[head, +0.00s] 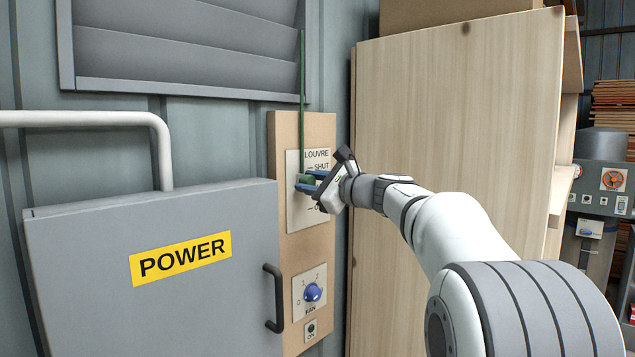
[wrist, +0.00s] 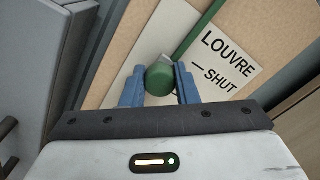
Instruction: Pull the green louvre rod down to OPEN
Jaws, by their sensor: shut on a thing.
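The green louvre rod (head: 302,95) hangs down from the grey louvre to a label plate (head: 308,222) on a wooden board. The plate reads LOUVRE and SHUT, and its lower mark is mostly covered by my gripper. In the wrist view the rod's green knob (wrist: 160,79) sits between the blue fingers of my gripper (wrist: 160,88). In the head view my gripper (head: 308,184) reaches in from the right and is shut on the knob, a little below the SHUT mark. The louvre slats (head: 190,45) look closed.
A grey POWER cabinet door (head: 150,290) with a black handle (head: 273,298) stands at the left. A blue FAN knob (head: 313,292) is below the louvre plate. A tall wooden panel (head: 450,120) stands close on the right, beside my arm.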

